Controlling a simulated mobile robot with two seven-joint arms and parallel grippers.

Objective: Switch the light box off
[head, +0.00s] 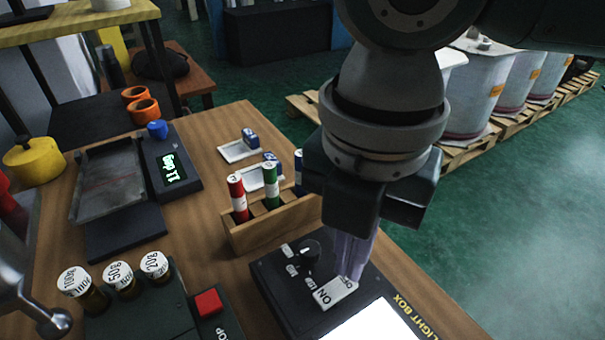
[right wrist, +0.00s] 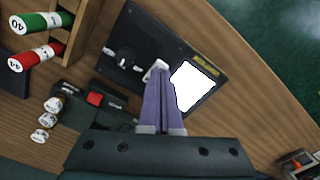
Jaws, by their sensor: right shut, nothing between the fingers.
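The light box (head: 274,283) is a black panel on the wooden bench, with a dark knob (head: 309,252), a white rocker switch (head: 336,293) marked ON and OFF, and a bright white lit panel (head: 372,322). It also shows in the right wrist view (right wrist: 133,30), where its lit window (right wrist: 193,86) glows white. My right gripper (head: 350,272) is shut and empty, pointing down with its purple fingertips at the far, OFF-marked end of the switch. The fingers hide part of the switch, and I cannot tell whether they press it. My left gripper is not in view.
A wooden rack (head: 270,229) with red, green and blue tubes stands just behind the light box. Beyond the bench's right edge is open green floor.

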